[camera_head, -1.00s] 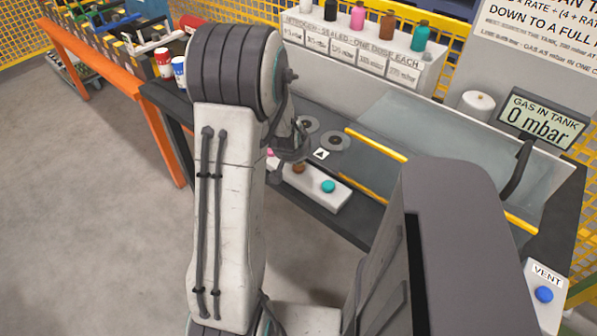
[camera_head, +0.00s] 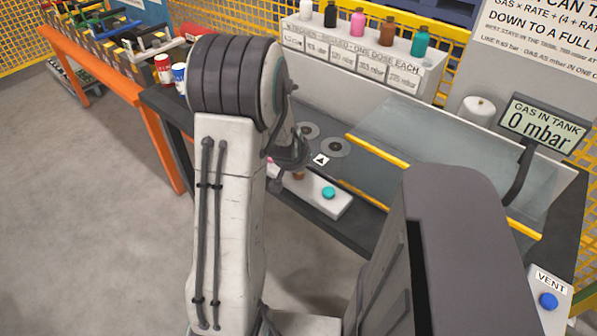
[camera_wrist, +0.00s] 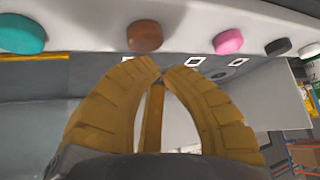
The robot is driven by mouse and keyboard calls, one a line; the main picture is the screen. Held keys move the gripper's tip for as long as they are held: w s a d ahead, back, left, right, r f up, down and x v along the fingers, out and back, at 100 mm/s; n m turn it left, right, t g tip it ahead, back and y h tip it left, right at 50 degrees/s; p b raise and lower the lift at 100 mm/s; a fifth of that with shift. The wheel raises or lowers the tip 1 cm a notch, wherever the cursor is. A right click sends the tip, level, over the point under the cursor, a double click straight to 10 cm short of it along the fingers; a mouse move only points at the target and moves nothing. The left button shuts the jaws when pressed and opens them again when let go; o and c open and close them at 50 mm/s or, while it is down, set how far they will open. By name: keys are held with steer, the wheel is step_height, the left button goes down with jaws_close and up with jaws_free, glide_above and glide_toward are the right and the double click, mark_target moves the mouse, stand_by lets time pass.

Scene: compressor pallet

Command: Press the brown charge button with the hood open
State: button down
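The brown button (camera_wrist: 145,36) sits on the pale button strip between the teal button (camera_wrist: 20,34) and the pink button (camera_wrist: 228,41) in the wrist view. My gripper (camera_wrist: 160,70) is shut and empty, its fingertips together close beside the brown button; I cannot tell whether they touch it. In the head view my gripper (camera_head: 290,152) is above the strip (camera_head: 335,204), with the teal button (camera_head: 328,193) clear and the brown button (camera_head: 298,175) partly hidden. The clear hood (camera_head: 430,132) with a yellow edge looks raised at a slant; my arm hides part of it.
The gas display (camera_head: 540,125) reads 0 mbar. A blue vent button (camera_head: 548,301) is at the lower right.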

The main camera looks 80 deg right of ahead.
steer(key=shift+f+b, duration=1.05)
steer(key=shift+b, duration=0.3)
stand_by(1.6)
stand_by(0.5)
steer(key=shift+r+p, duration=0.65)
steer(key=shift+r, duration=0.4)
steer(key=shift+r+p, duration=1.6)
steer(key=shift+r, duration=0.95)
